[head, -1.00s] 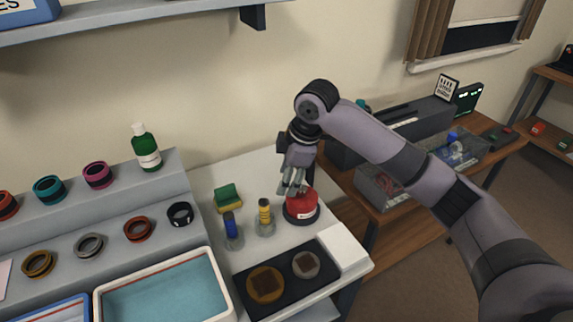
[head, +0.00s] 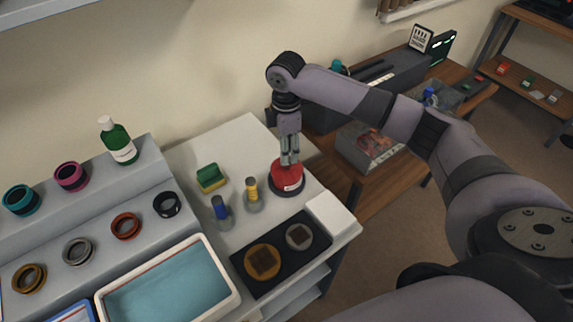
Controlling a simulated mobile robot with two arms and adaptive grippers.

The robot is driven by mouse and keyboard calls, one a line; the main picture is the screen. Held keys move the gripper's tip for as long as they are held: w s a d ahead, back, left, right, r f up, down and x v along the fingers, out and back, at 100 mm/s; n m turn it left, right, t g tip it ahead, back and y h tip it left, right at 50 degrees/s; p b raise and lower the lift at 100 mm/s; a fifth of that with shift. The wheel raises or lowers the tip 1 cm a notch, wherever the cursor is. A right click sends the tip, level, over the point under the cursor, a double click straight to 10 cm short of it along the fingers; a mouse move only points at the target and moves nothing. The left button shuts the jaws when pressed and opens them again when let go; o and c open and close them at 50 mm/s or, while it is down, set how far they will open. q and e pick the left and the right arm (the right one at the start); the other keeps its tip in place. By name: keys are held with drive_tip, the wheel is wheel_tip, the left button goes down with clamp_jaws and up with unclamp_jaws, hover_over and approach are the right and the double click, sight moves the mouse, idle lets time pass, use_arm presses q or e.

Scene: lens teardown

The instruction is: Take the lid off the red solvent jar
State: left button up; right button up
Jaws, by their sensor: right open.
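The red solvent jar (head: 287,181) stands upright on the white bench top near its right side. It has a red upper part, a dark base and a small white label. My right gripper (head: 290,162) points straight down over the jar, its open fingers at or just above the top. I cannot tell whether they touch it. The fingers hide part of the top, and the lid's edge cannot be made out clearly. My left gripper is not in view.
Glass bottles with blue (head: 221,211) and yellow (head: 252,193) tops and a green-yellow sponge (head: 210,178) stand left of the jar. A black mat (head: 289,271) with two round pieces and a white block (head: 329,214) lie in front. A white-rimmed tray (head: 226,276) is front left.

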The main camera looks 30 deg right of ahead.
sight(287, 167)
drive_tip(key=shift+f+p, duration=0.85)
drive_tip(key=shift+f, duration=2.05)
drive_tip(key=shift+c, duration=0.6)
clamp_jaws()
